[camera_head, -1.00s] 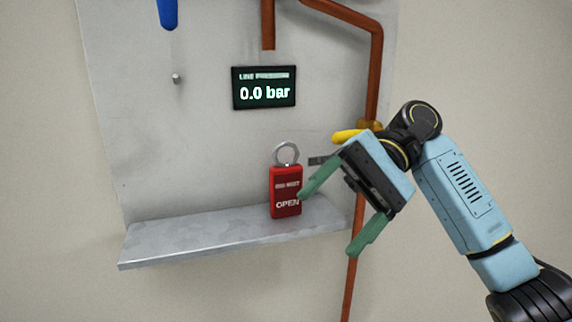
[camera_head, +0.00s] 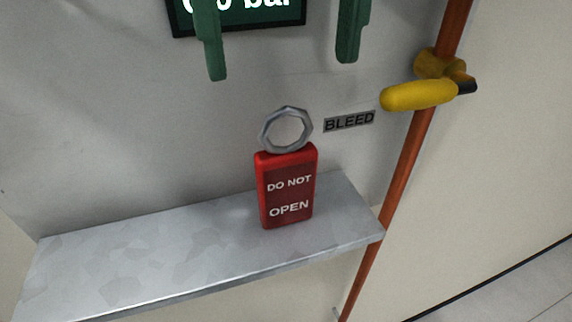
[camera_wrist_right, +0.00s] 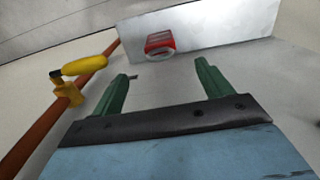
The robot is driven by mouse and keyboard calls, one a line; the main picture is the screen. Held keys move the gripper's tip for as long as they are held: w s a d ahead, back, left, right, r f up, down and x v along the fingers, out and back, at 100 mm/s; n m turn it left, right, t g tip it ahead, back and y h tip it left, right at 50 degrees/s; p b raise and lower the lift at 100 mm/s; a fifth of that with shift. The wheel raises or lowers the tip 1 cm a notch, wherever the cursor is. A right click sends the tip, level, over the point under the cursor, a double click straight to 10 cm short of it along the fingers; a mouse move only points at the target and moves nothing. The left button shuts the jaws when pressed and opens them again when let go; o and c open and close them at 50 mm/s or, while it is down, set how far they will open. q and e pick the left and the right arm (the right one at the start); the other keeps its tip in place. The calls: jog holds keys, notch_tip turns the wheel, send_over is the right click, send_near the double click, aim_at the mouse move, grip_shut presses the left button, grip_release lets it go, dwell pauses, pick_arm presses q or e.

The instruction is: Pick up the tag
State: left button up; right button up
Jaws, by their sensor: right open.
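The red tag (camera_head: 287,187) reads "DO NOT OPEN" and stands upright on the grey metal shelf (camera_head: 130,254). Its grey metal ring (camera_head: 286,129) rises from its top. My right gripper (camera_head: 281,66) is open and empty above the tag, its two green fingers pointing down on either side of the ring's line, apart from it. In the right wrist view the tag (camera_wrist_right: 160,41) and its ring lie beyond and between the open fingertips (camera_wrist_right: 163,69). My left gripper is not in view.
A yellow valve handle (camera_head: 418,95) on a copper pipe (camera_head: 409,171) stands to the right of the tag. A "BLEED" label (camera_head: 349,122) is on the panel. A pressure display (camera_head: 271,22) is partly behind my fingers. The shelf left of the tag is clear.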

send_over(286, 146)
jog(key=f, duration=0.4)
jog(key=shift+s+f, duration=0.35)
jog(key=shift+f, duration=0.5)
notch_tip(286, 146, down, 4)
jog(key=shift+w+f+p, duration=0.15)
jog(key=shift+f+p, duration=0.1)
jog(key=shift+p, duration=0.4)
jog(key=shift+f, duration=0.2)
jog(key=shift+c, duration=0.5)
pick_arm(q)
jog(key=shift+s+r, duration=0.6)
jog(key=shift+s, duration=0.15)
pick_arm(e)
jog(key=c, duration=1)
